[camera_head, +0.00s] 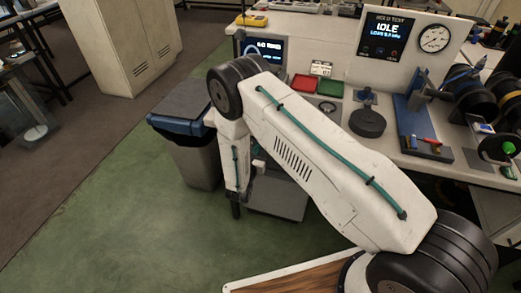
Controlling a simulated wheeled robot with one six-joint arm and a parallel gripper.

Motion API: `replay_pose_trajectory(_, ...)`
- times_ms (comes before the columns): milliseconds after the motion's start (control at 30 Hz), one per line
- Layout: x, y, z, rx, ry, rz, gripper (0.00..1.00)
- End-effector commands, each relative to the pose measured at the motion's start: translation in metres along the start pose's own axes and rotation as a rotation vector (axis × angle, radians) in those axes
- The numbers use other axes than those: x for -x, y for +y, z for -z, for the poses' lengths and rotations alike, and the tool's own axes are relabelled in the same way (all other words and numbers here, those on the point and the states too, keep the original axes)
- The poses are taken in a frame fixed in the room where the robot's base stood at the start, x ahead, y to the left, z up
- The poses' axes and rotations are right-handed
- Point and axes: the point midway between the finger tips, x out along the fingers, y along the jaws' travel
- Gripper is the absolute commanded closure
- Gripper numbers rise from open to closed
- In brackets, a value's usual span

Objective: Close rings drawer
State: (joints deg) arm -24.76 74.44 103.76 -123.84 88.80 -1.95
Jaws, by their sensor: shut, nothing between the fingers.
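A grey drawer-like box (279,202) stands out from under the front of the bench, partly hidden behind my arm. I cannot read a label on it, so I cannot tell for sure that it is the rings drawer, nor how far out it is. My gripper (235,210) hangs pointing down just left of this grey front, with its dark fingertips shut and empty. Whether it touches the grey front cannot be told from this view.
A bin with a blue rim (172,125) stands close left of my gripper. The bench (340,118) carries a red tray (303,84), a green tray (331,88), a blue clamp stand (414,118) and a gauge panel (405,42). Green floor (130,225) is clear at the left.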

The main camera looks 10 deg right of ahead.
Motion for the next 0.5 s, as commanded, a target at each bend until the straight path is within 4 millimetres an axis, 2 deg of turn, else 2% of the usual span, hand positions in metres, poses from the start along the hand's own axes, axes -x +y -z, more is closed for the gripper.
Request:
replay_pose_trajectory(67,-0.008,0.003,-0.004,-0.013,-0.006,0.003,1.00)
replay_pose_trajectory(267,-0.001,0.003,-0.004,-0.013,-0.005,0.004,1.00)
replay_pose_trajectory(467,0.028,0.002,-0.003,-0.002,-0.002,0.004,1.00)
replay_pose_trajectory(500,0.037,0.002,-0.002,-0.002,-0.001,0.005,1.00)
